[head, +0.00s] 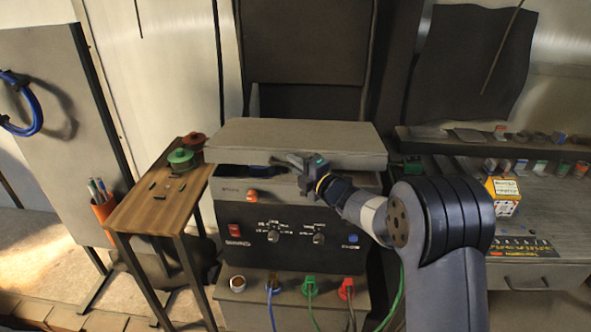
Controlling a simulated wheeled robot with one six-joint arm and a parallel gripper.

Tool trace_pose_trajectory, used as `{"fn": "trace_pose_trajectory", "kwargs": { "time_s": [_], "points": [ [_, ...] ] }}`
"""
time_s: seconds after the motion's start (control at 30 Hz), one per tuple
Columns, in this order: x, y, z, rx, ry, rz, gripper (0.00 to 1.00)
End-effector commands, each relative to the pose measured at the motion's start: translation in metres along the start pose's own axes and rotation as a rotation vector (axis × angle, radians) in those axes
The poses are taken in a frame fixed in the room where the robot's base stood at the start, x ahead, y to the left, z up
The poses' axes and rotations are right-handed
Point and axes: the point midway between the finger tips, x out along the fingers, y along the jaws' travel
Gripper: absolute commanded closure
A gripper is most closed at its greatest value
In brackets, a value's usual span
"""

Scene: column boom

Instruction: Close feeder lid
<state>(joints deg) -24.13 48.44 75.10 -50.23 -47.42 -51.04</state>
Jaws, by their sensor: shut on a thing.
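The feeder is a dark box-shaped machine (290,222) with a front panel of knobs and a red switch. Its grey lid (300,138) lies nearly level over the top, with a dark gap showing under its front edge. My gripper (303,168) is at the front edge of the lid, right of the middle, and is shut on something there. It appears to be the lid's edge, though the fingertips are small and partly hidden. An orange latch or knob (252,196) shows at the upper left of the front.
A wooden side table (160,200) with green and red spools (183,158) stands close on the left. Cables plug into the base (300,295) in front.

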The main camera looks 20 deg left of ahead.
Motion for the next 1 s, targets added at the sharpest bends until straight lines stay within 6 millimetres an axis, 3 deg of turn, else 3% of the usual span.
{"fn": "trace_pose_trajectory", "kwargs": {
  "time_s": [0.03,0.7,1.0],
  "points": [
    [-0.001,-0.010,-0.001,-0.007,-0.001,0.006,1.00],
    [-0.007,-0.051,-0.006,-0.093,-0.002,0.092,1.00],
    [-0.008,-0.061,-0.007,-0.121,-0.003,0.121,1.00]
  ]
}}
